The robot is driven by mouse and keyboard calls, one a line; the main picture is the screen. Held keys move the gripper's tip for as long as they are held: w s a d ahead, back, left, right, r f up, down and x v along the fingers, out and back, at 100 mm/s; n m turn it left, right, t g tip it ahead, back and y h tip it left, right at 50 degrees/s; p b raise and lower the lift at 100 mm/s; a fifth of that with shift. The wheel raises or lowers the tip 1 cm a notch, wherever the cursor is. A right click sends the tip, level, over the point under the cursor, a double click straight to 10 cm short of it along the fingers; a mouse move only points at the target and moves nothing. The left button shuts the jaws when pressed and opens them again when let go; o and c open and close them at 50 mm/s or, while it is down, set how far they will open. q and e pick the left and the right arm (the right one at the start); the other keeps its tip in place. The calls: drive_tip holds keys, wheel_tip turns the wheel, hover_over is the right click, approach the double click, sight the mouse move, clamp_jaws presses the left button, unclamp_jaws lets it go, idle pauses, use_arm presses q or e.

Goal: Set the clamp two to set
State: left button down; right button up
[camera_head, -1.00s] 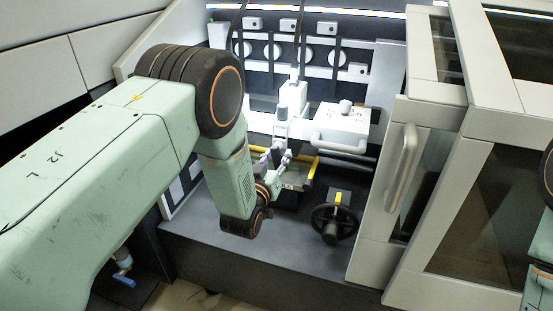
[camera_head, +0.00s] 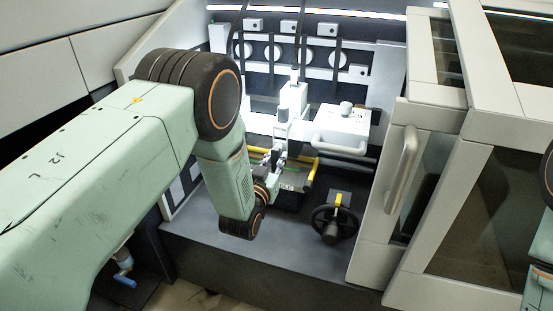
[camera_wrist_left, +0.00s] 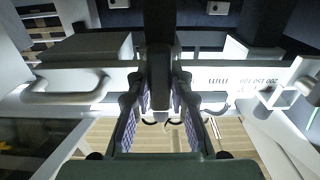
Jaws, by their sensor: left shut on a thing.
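My left gripper (camera_head: 276,162) reaches in beside the white machine head at the middle of the bench. In the left wrist view its two fingers (camera_wrist_left: 158,112) stand on either side of a dark upright bar with a rounded end (camera_wrist_left: 158,85), and the gripper is shut on it. This bar looks like a clamp lever; no label shows that it is clamp two. In the head view a grey upright part (camera_head: 281,130) stands just above the fingertips, and the grip itself is small and partly hidden by my wrist. My right gripper is out of view.
A white box with a bar handle (camera_head: 340,146) stands right of the gripper. Yellow rails (camera_head: 311,170) run beside it. A black handwheel (camera_head: 333,224) sits at the front. A cabinet with a tall handle (camera_head: 402,168) bounds the right. The front ledge (camera_head: 285,250) is clear.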

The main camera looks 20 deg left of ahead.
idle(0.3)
use_arm(q)
drive_tip(key=c, duration=1.2)
unclamp_jaws()
drive_tip(key=s, duration=1.2)
drive_tip(key=shift+a, duration=0.25)
drive_tip(key=shift+f, duration=0.1)
